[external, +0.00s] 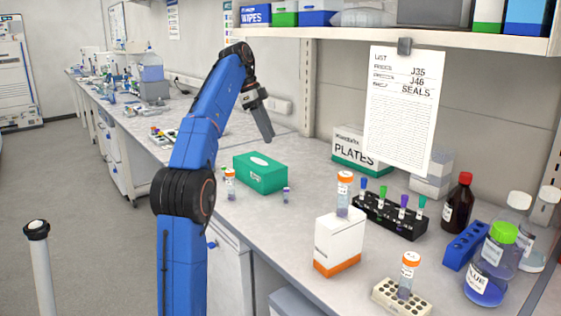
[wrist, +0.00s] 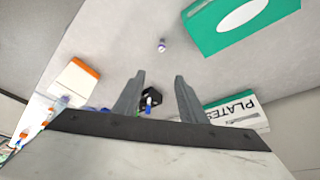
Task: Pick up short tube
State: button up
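A short tube (external: 286,195) with a purple cap stands upright on the bench, in front of the green tissue box. In the wrist view it is a small tube (wrist: 162,45) seen from above, beyond my fingertips and roughly in line with the gap between them. My gripper (external: 268,137) hangs high above the bench, behind and above the green box in the external view. In the wrist view my gripper (wrist: 159,76) has its two fingers apart with nothing held between them. The tube is clear of the fingers.
The green box (external: 260,173) stands close beside the tube. An orange-capped tube (external: 230,184) stands to the left. A white-orange box (external: 338,243), a black tube rack (external: 390,218) and a PLATES box (external: 352,151) lie to the right. A shelf (external: 400,36) overhangs the bench's back.

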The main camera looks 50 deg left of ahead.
send_near(285, 188)
jog(key=x, duration=1.1)
dwell(0.6)
grip_shut()
